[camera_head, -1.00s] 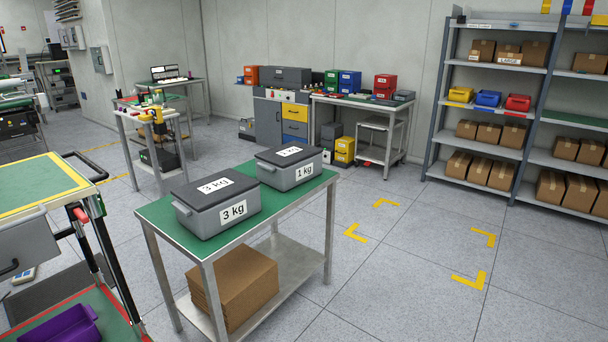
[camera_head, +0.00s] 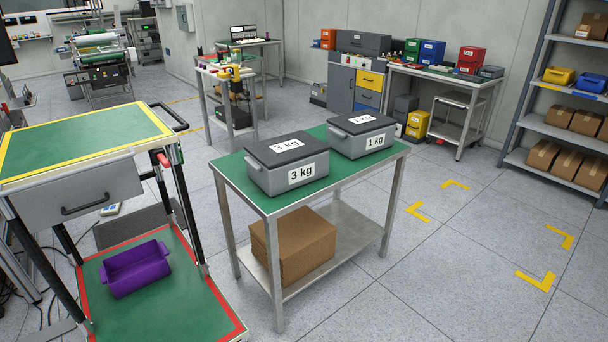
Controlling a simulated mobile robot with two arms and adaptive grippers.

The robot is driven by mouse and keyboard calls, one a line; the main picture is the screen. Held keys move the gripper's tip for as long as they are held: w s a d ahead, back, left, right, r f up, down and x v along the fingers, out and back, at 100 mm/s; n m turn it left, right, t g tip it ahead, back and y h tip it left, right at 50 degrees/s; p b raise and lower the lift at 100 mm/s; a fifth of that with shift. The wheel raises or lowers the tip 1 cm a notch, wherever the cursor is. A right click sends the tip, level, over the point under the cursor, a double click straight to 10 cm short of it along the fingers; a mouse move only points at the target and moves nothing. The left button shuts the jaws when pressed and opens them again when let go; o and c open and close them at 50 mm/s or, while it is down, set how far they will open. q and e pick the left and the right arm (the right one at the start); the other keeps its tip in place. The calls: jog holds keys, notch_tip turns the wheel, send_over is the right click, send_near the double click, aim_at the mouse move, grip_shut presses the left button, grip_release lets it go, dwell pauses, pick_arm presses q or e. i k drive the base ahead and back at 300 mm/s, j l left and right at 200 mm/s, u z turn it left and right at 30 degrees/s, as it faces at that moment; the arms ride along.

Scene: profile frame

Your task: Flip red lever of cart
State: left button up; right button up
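The cart (camera_head: 85,141) stands at the left, with a green top edged in yellow, a grey drawer and a lower green shelf edged in red. Its red lever (camera_head: 163,160) is a small red piece near the upper right corner post, below the top. A black push handle (camera_head: 172,116) sticks out behind that corner. Neither of my grippers shows in the head view, and nothing touches the lever.
A purple bin (camera_head: 136,268) sits on the cart's lower shelf. Right of the cart, a green-topped table (camera_head: 262,203) carries a 3 kg box (camera_head: 287,164) and a 1 kg box (camera_head: 361,134). A narrow floor gap separates cart and table. Floor at right is clear.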

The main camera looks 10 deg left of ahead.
aim_at(162, 160)
jog(key=u, duration=1.05)
jog(key=i+l+u, duration=0.1)
jog(key=i+l, duration=0.4)
jog(key=l, duration=0.2)
jog(key=i+l+u, duration=0.25)
jog(key=i+l, duration=0.25)
jog(key=l, duration=0.25)
jog(key=i+l+u, duration=0.1)
jog(key=l, duration=0.3)
jog(key=i+l, duration=0.3)
jog(key=l, duration=0.15)
jog(key=i+u, duration=0.05)
